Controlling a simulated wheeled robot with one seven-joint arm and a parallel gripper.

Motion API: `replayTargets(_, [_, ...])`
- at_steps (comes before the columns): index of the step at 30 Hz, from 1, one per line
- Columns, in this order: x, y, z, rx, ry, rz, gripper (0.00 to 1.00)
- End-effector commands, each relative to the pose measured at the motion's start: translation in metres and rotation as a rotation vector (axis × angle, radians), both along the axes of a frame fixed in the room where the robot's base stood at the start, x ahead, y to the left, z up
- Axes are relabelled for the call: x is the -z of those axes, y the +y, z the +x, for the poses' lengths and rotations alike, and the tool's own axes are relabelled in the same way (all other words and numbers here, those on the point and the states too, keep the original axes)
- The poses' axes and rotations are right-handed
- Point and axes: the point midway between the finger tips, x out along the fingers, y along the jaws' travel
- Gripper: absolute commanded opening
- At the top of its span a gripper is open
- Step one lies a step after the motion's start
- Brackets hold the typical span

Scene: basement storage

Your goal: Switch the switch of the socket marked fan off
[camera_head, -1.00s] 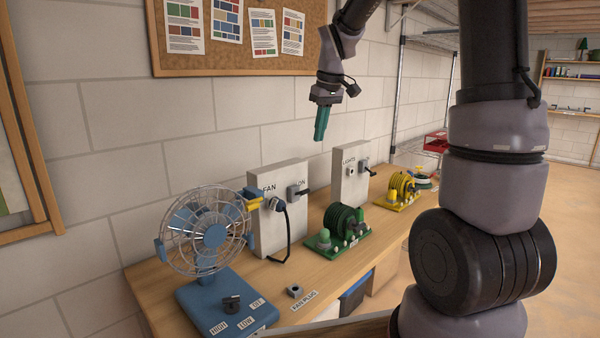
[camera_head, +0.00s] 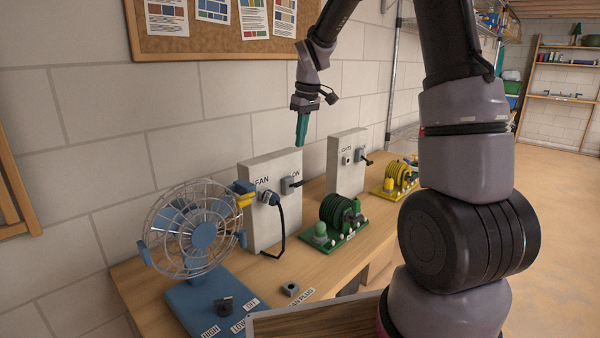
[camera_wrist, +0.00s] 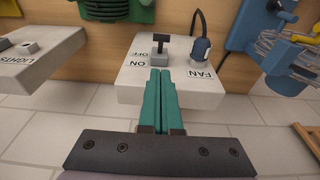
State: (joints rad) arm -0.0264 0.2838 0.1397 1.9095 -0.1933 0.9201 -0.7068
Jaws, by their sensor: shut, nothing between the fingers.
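The grey socket box marked FAN (camera_head: 262,222) stands on the bench against the wall. Its switch (camera_head: 291,184) is a dark lever on a small grey mount beside the word ON, and a plug with a black cord (camera_head: 270,198) sits to its left. In the wrist view the switch lever (camera_wrist: 160,43) is upside down in the picture, with OFF and ON lettered on the FAN box (camera_wrist: 127,76). My gripper (camera_head: 301,144) is shut and empty, pointing down just above the box.
A blue fan (camera_head: 196,232) with a wire cage stands left of the box. A green cable reel (camera_head: 335,215) is to the right, then the LIGHTS box (camera_head: 343,170) and a yellow reel (camera_head: 398,176).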

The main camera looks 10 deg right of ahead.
Motion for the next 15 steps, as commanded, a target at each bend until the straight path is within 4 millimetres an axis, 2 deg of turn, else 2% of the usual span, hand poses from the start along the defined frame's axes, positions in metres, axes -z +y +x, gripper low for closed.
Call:
replayTargets(3, [0.027, 0.003, 0.003, -0.001, 0.006, 0.000, 0.00])
replayTargets(9, [0.069, 0.007, 0.009, -0.001, 0.003, 0.000, 0.00])
replayTargets(15, [0.097, 0.003, 0.004, 0.000, 0.002, 0.000, 0.00])
